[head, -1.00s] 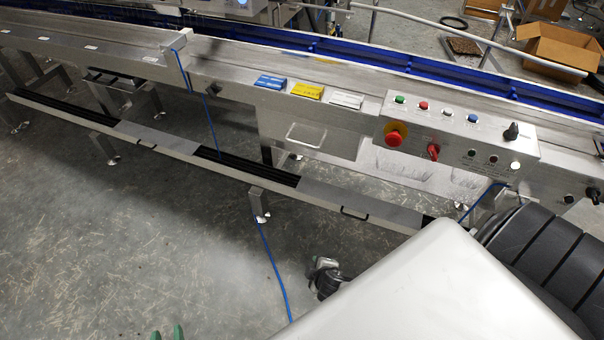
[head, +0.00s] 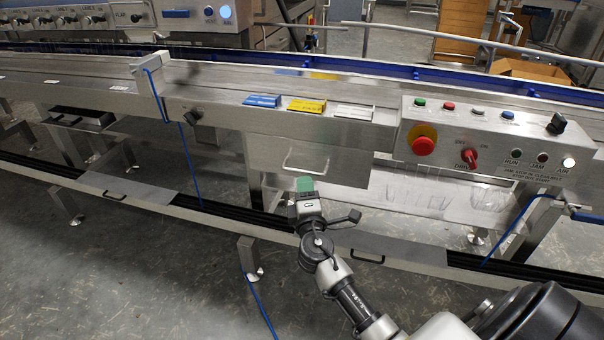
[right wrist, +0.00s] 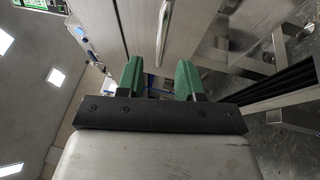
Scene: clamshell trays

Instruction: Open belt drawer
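The belt drawer (head: 268,158) is a plain steel front set under the conveyor, with a thin bar handle (head: 305,167). It looks shut, its front flush below the belt's side. My right gripper (head: 304,184) is just in front of and below the handle. In the right wrist view its two green fingers (right wrist: 159,78) are apart with nothing between them. The handle (right wrist: 163,32) shows there as an upright bar ahead of the gap, apart from the fingers. My left gripper is not in view.
A control box (head: 485,135) with a red emergency button sits right of the drawer. Blue, yellow and white labels (head: 306,105) lie above it. A low rail (head: 240,223) with small handles runs in front. A dark open tray (head: 82,118) hangs farther left.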

